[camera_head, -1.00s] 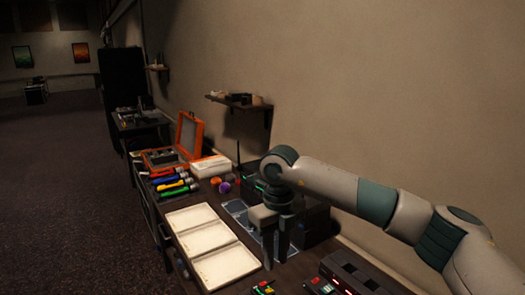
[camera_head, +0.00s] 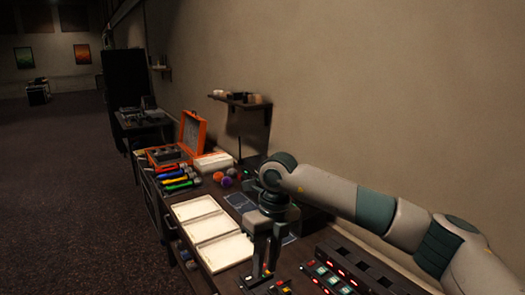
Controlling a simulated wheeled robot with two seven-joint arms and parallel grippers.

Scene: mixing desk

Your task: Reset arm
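My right arm comes in from the right, and its gripper (camera_head: 267,262) points down over the near part of the desk. Its two dark fingers stand apart with a gap between them, and I see nothing clearly held. Small coloured parts (camera_head: 284,289) lie on the desk close to the fingertips; whether the fingers touch any of them I cannot tell. My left gripper is not in view.
A white tray with three compartments (camera_head: 213,229) lies left of the gripper. Behind it are coloured tools (camera_head: 178,182), small balls (camera_head: 226,181) and an open orange case (camera_head: 193,133). A panel with lit buttons (camera_head: 345,270) is at the right. A wall shelf (camera_head: 240,101) is above.

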